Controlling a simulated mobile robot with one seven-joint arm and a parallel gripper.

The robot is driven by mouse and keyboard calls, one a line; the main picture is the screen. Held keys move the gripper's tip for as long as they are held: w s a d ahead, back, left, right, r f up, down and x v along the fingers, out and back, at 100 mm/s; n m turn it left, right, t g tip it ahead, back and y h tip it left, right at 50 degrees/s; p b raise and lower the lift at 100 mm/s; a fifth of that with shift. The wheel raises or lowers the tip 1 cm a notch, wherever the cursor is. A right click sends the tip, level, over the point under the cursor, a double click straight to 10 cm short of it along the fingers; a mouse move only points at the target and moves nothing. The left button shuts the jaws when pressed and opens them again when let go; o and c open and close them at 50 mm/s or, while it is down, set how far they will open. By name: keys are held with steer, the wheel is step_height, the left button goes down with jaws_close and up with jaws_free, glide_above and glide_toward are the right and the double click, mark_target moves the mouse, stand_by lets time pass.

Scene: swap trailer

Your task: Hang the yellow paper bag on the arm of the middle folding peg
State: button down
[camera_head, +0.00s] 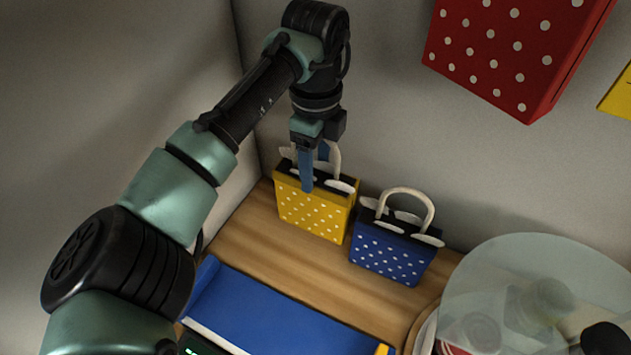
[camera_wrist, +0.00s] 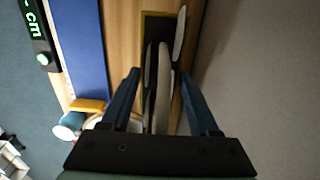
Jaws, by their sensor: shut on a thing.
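The yellow paper bag (camera_head: 312,212) with white dots stands upright on the wooden surface in the head view, or very close to it; I cannot tell whether it touches. My gripper (camera_head: 313,180) points down at its top, with blue fingers at the pale handle. In the wrist view my gripper (camera_wrist: 160,74) has the pale handle (camera_wrist: 164,90) between its fingers, shut on it. The bag's dark opening shows below, and the fingers hide part of the handle. The middle folding peg is not seen in either view.
A blue dotted bag (camera_head: 388,252) stands just right of the yellow one. A red dotted box-like thing (camera_head: 510,45) is at the upper right near the wall. A blue flat panel (camera_head: 270,318) lies in front. A translucent round cover (camera_head: 530,300) is at the lower right.

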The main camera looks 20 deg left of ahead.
mark_target(316, 175)
steer(key=shift+f+p, duration=0.7)
steer(key=shift+f, duration=1.6)
steer(key=shift+f, duration=0.1)
steer(key=shift+c, duration=0.6)
jaws_free()
steer(key=shift+f+b, duration=0.25)
steer(key=shift+b, duration=0.3)
